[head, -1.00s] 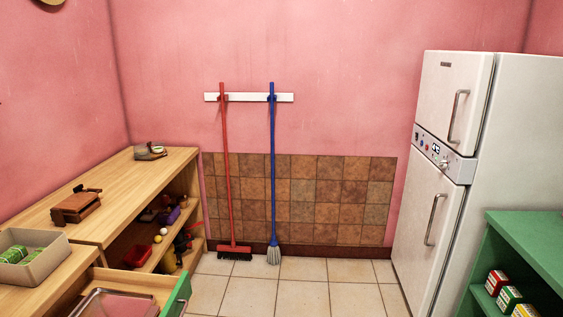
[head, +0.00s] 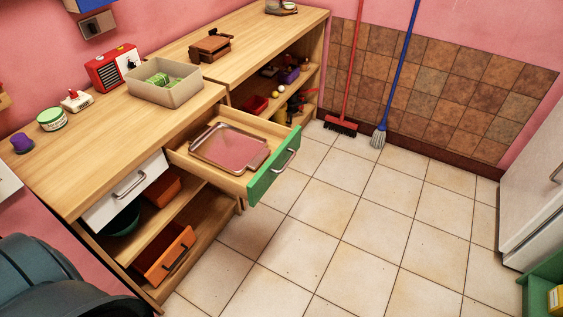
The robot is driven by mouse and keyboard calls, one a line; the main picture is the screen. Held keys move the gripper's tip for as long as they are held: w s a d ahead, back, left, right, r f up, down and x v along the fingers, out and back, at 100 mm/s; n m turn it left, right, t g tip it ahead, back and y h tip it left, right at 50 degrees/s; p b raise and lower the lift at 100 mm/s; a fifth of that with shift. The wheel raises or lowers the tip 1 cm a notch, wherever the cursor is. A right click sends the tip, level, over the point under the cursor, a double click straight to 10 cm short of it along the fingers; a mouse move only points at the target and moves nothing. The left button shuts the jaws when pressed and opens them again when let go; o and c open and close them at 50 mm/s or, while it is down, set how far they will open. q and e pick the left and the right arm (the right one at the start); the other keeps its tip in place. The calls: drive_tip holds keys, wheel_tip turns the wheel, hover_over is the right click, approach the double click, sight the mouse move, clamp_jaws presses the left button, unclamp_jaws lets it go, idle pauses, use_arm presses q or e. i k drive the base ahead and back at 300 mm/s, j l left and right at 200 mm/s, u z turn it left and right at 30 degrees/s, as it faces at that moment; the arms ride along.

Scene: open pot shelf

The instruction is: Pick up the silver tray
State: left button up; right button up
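The silver tray (head: 229,147) lies flat inside an open drawer (head: 278,167) with a green front. The tray is rectangular with a shiny metal rim, and its inside looks pink. A small handle shows at its right end. Nothing covers it. Neither of my grippers is in view. A dark rounded part at the lower left looks like part of my own body, well apart from the drawer.
The wooden counter (head: 68,172) carries a grey bin (head: 165,92), a red radio (head: 112,67) and small items. A closed white drawer (head: 125,192) and an orange box (head: 165,252) are left of the open drawer. The tiled floor (head: 350,225) is clear.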

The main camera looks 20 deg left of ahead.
sight(234, 150)
drive_tip(key=u, duration=1.25)
drive_tip(key=i+l+z, duration=0.1)
drive_tip(key=i, duration=0.3)
drive_tip(key=i+l+z, duration=0.1)
drive_tip(key=i, duration=0.3)
drive_tip(key=l, duration=0.1)
